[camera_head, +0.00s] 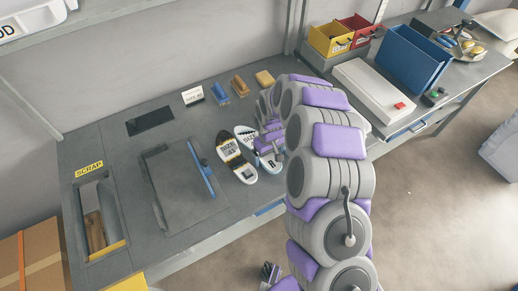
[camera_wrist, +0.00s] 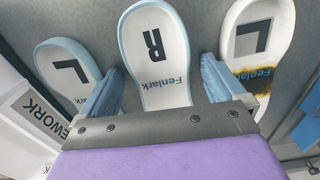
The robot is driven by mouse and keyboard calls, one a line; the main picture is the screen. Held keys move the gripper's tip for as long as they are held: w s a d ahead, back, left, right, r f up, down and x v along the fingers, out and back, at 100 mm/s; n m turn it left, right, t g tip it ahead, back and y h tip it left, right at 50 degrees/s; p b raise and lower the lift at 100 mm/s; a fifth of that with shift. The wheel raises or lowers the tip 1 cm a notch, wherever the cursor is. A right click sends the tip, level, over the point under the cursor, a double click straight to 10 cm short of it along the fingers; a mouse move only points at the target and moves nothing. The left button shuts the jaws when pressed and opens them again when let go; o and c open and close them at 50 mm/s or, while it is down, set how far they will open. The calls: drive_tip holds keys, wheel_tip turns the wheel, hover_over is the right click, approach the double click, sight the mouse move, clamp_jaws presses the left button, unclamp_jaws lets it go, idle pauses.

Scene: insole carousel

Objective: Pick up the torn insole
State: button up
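Three insoles show in the wrist view: a white one marked R (camera_wrist: 155,52) in the middle, one marked L (camera_wrist: 68,72) at the left, and one marked L with a yellow-brown patch (camera_wrist: 258,38) at the right. I cannot see a tear on the visible parts. My gripper (camera_wrist: 160,85) is open, its two blue fingers on either side of the R insole; I cannot tell if they touch it. In the head view, the brown-patched insole (camera_head: 229,149) lies on the bench left of the R insole (camera_head: 247,136), and my gripper (camera_head: 269,140) partly covers that area.
A scrap opening (camera_head: 120,222) with an insole-like piece is at the left of the bench. A grey mat (camera_head: 178,188) with a blue bar lies beside it. Brushes and a block (camera_head: 264,78) stand at the back. Yellow, red and blue bins (camera_head: 412,58) are at the right.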

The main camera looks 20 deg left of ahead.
drive_tip(key=c, duration=1)
drive_tip(key=shift+r, duration=0.1)
